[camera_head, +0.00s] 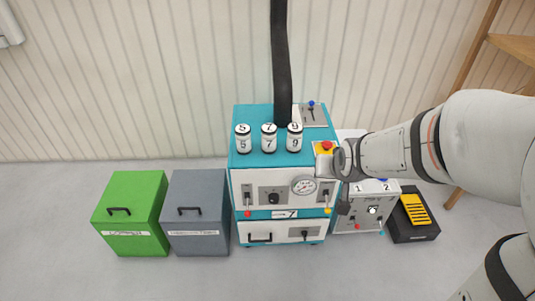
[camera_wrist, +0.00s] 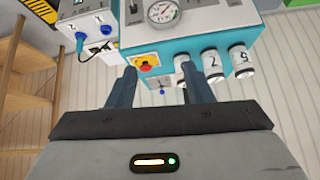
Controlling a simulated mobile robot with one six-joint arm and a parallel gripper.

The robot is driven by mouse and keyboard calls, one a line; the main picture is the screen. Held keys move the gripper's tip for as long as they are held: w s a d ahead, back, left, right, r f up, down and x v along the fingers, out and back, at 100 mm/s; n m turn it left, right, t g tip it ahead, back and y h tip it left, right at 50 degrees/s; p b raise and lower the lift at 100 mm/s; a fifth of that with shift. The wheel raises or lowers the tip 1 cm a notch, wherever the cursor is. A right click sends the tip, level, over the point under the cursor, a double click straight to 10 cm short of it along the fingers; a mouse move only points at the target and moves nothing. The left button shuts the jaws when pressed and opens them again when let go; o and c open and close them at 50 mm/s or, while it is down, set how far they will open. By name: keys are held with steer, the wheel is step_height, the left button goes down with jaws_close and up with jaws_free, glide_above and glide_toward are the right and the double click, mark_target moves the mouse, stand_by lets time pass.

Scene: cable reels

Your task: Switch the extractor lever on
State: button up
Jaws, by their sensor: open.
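A lever with a blue knob (camera_head: 311,104) stands on a grey plate (camera_head: 318,117) at the back right of the teal-topped machine (camera_head: 262,154), beside the black duct (camera_head: 281,60). I take it to be the extractor lever. In the wrist view its blue knob (camera_wrist: 162,92) shows between the fingers, beyond them. In the head view my arm reaches in from the right and ends near the machine's right edge, in front of the lever. The fingers cannot be made out there.
A red button on a yellow plate (camera_head: 326,147) lies close to my gripper. Three numbered white canisters (camera_head: 269,138) stand on the machine's top. A white control box (camera_head: 366,211) and a black case (camera_head: 413,216) are at right. Green (camera_head: 130,213) and grey (camera_head: 196,213) bins stand left.

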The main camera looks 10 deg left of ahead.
steer(key=w+a+f+t+y+b, duration=0.15)
steer(key=w+a+f+b, duration=0.4)
steer(key=f, duration=0.55)
steer(key=n+t+y+b, duration=0.25)
steer(key=t+b, duration=0.25)
steer(key=b, duration=0.5)
glide_above(248, 215)
steer(key=d, duration=0.8)
step_height(248, 215, down, 18)
steer(key=s+a+f+t+y+b, duration=0.2)
steer(key=s+a+f+y+b, duration=0.15)
steer(key=a+f+b, duration=0.45)
steer(key=shift+n+h, duration=0.35)
steer(key=w, duration=0.2)
steer(key=w+a+f, duration=0.1)
steer(key=w, duration=0.1)
steer(key=w+f, duration=0.1)
steer(key=w, duration=0.1)
steer(key=shift+w+a, duration=0.1)
steer(key=shift+a, duration=0.05)
steer(key=shift+c, duration=0.6)
